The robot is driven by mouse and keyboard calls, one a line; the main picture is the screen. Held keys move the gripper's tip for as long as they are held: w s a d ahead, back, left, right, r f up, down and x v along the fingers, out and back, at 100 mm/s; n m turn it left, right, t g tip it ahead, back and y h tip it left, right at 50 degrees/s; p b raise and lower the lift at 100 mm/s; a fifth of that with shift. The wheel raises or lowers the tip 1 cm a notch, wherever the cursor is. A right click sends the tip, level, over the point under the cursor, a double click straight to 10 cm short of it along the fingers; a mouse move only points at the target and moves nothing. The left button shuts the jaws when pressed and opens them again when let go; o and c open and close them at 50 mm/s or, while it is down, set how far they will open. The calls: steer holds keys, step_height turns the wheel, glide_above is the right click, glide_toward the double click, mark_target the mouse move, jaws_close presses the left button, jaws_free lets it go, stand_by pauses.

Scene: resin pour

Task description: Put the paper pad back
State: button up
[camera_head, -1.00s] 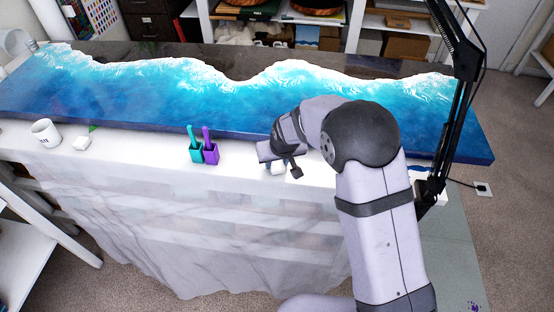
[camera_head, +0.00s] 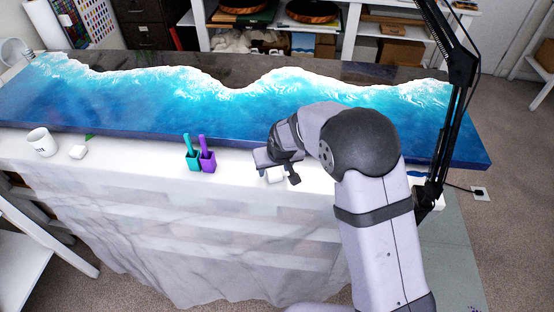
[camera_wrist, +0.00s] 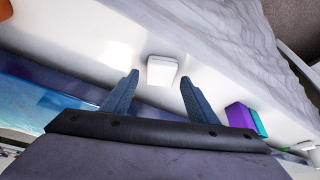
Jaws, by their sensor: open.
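A small white block that looks like the paper pad (camera_head: 275,175) lies on the white tabletop below my gripper (camera_head: 282,170), partly hidden by it. In the wrist view the pad (camera_wrist: 162,71) lies flat just beyond and between the two fingertips of my gripper (camera_wrist: 158,80). The fingers are apart with nothing between them. I cannot tell how high they are above the table. A second small white block (camera_head: 78,152) lies farther left, beside the mug.
A white mug (camera_head: 41,143) is at far left. The blue wave-patterned slab (camera_head: 200,105) lies behind. A black lamp arm (camera_head: 447,130) rises at right. The tabletop between cups and second block is clear.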

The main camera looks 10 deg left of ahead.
steer(key=b+v, duration=0.2)
steer(key=v, duration=0.9)
steer(key=s+d+f+m+g+h, duration=0.1)
steer(key=s+d+f+m+g, duration=0.1)
steer(key=s+d, duration=0.8)
steer(key=s+d+f+m+g, duration=0.2)
steer(key=s+d+f, duration=0.3)
steer(key=s+d, duration=0.6)
steer(key=shift+s+d+h, duration=0.25)
steer(key=shift+s+h, duration=0.15)
steer(key=shift+s, duration=0.45)
step_height(320, 180, down, 41)
steer(key=b, duration=4.1)
steer(key=shift+b, duration=0.35)
